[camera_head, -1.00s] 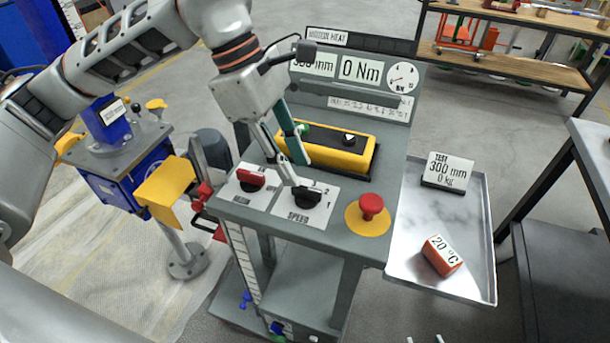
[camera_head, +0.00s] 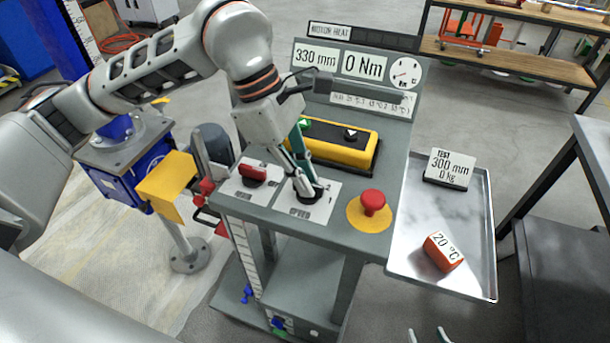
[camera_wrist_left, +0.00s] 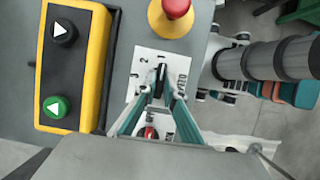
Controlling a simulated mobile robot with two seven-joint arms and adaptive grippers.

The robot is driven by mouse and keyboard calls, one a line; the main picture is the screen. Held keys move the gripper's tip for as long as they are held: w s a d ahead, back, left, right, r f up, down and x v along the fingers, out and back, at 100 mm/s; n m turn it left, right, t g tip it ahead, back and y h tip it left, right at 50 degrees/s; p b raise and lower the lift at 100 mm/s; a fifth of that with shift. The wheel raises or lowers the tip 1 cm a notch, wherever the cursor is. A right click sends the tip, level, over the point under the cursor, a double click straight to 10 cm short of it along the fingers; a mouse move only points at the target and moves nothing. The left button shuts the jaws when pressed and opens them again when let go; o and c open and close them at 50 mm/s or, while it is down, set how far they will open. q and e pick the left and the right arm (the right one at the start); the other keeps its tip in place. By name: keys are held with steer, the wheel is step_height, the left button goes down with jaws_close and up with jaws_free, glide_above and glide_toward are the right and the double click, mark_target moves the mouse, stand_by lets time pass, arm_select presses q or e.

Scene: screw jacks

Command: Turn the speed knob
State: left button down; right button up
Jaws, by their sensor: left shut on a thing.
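The black speed knob (camera_head: 313,194) sits on a white plate marked SPEED (camera_head: 293,208) on the grey console top. My left gripper (camera_head: 307,190) comes down over it, with its fingers closed on the knob and hiding most of it in the head view. In the left wrist view the knob (camera_wrist_left: 160,74) shows between the converging fingertips (camera_wrist_left: 160,90), with the numbers 1 and 2 beside it. My right gripper (camera_head: 426,336) shows only as two separated fingertips at the bottom edge, open and away from the console.
A red rotary knob (camera_head: 253,173) is left of the plate; a red mushroom button (camera_head: 373,201) is right. A yellow button box (camera_head: 340,145) stands behind. The display panel (camera_head: 315,58) reads 330 mm and 0 Nm. A metal tray (camera_head: 420,245) holds two labelled blocks.

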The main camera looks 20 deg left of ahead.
arm_select(q)
steer(key=shift+f+n+t+b, duration=0.1)
steer(key=shift+n+t+b, duration=0.4)
steer(key=shift+n+b, duration=0.55)
steer(key=n+t, duration=0.1)
steer(key=n, duration=0.1)
steer(key=shift+s+n+b, duration=0.1)
steer(key=shift+n+b, duration=0.25)
steer(key=shift+b, duration=0.05)
steer(key=n+t+y+b, duration=0.1)
steer(key=n, duration=0.2)
steer(key=shift+s+d+n, duration=0.1)
steer(key=shift+n, duration=0.5)
steer(key=c, duration=2.1)
jaws_free()
steer(key=shift+c, duration=0.2)
